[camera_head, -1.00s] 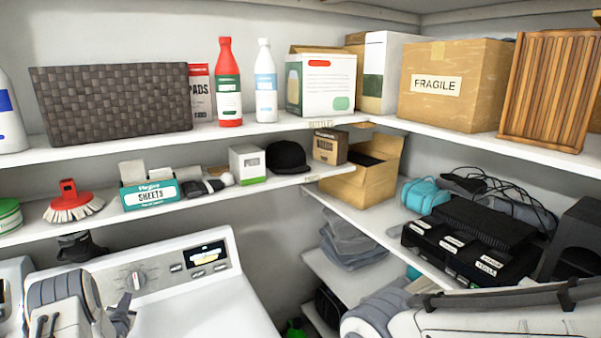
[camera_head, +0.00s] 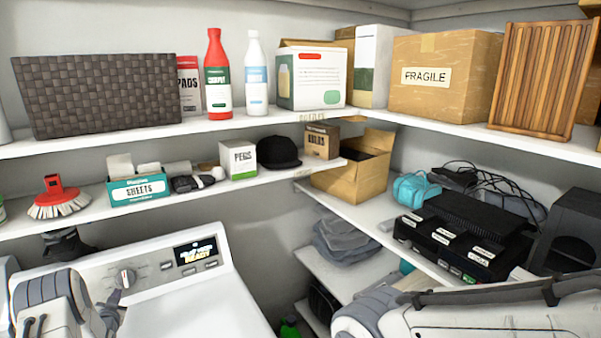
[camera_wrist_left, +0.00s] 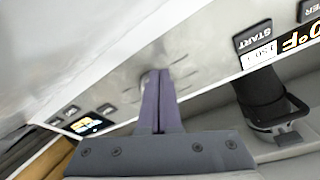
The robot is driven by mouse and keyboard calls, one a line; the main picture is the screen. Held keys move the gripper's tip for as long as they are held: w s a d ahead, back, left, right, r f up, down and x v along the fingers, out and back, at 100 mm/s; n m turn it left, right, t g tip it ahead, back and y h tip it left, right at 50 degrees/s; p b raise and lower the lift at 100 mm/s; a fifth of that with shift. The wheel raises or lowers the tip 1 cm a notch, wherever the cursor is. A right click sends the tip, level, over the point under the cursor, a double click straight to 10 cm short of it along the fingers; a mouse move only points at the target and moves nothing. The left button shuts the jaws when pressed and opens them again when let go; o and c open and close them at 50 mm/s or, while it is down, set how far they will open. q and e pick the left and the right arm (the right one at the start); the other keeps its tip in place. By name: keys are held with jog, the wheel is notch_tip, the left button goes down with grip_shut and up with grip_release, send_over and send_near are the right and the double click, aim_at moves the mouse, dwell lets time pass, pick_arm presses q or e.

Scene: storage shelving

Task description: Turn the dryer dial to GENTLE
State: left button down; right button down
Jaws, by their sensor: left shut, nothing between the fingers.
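The dryer (camera_head: 215,300) is a white machine with a grey control panel, at the lower left of the head view. Its round dial (camera_head: 125,278) is on the panel, left of a lit display (camera_head: 195,251). The labels around the dial are too small to read. My left gripper (camera_head: 115,298) is at the dial's lower left, its fingers pointing up toward it. In the left wrist view the gripper (camera_wrist_left: 157,76) is shut and empty, tips close to the panel. The fingers largely hide the dial there, so contact cannot be told. My right gripper is out of view.
A shelf above the dryer holds a red brush (camera_head: 58,198), a sheets box (camera_head: 138,189) and a black cap (camera_head: 279,152). Another machine's START button (camera_wrist_left: 253,37) shows in the wrist view. A dark boot-like object (camera_head: 65,246) stands behind the panel.

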pick_arm(q)
jog(key=shift+w+d+r, duration=0.2)
jog(key=shift+w+r, duration=0.1)
dwell(0.7)
jog(key=shift+f+b, duration=0.1)
jog(key=shift+b, duration=0.25)
jog(key=shift+w+d+f+b, duration=0.15)
jog(key=shift+d+b, duration=0.3)
jog(key=shift+b, duration=1.35)
jog(key=shift+s+a+f+b, duration=0.1)
jog(key=shift+s+f+b, duration=0.15)
jog(key=shift+f+b, duration=0.2)
jog(key=shift+s+r+p, duration=0.25)
jog(key=shift+r+p, duration=0.05)
jog(key=shift+r, duration=0.05)
jog(key=shift+w+d+r+p+v, duration=0.15)
jog(key=shift+p+v, duration=0.2)
jog(key=shift+v, duration=0.55)
jog(key=shift+w+d+r+p+v, duration=0.1)
jog(key=shift+r+p+v, duration=0.2)
jog(key=shift+v, duration=0.55)
jog(key=shift+d+r+p+v, duration=0.1)
jog(key=shift+p+v, duration=0.3)
jog(key=shift+v, duration=0.5)
jog(key=shift+f, duration=0.1)
